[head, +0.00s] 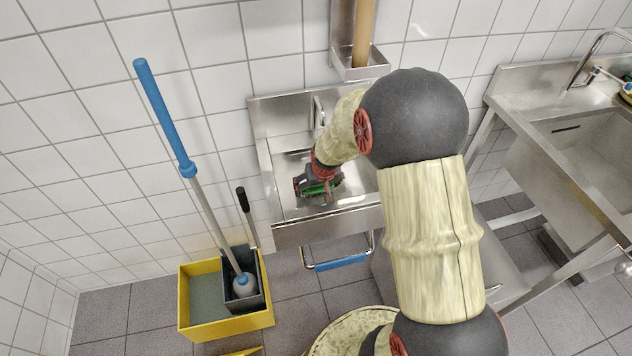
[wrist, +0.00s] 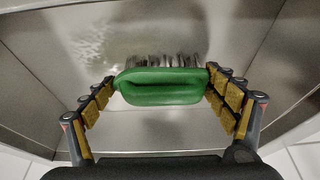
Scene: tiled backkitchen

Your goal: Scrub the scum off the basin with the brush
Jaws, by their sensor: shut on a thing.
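The metal basin (head: 290,205) is fixed to the tiled wall, left of my arm in the head view. My gripper (head: 318,187) is down inside it. In the wrist view my gripper (wrist: 162,88) is shut on the green brush (wrist: 160,88), one finger at each end of its handle. The dark bristles point away from me toward the basin floor (wrist: 215,30). I cannot tell whether they touch it. A pale mottled patch of scum (wrist: 88,42) shows on the basin surface, left of the brush. My arm hides part of the basin in the head view.
A tap (head: 318,112) stands at the basin's back. A yellow mop bucket (head: 205,325) with a blue-handled mop (head: 160,110) stands at left. A blue-gripped bar (head: 340,263) is below the basin's front. A larger sink (head: 590,150) is at right.

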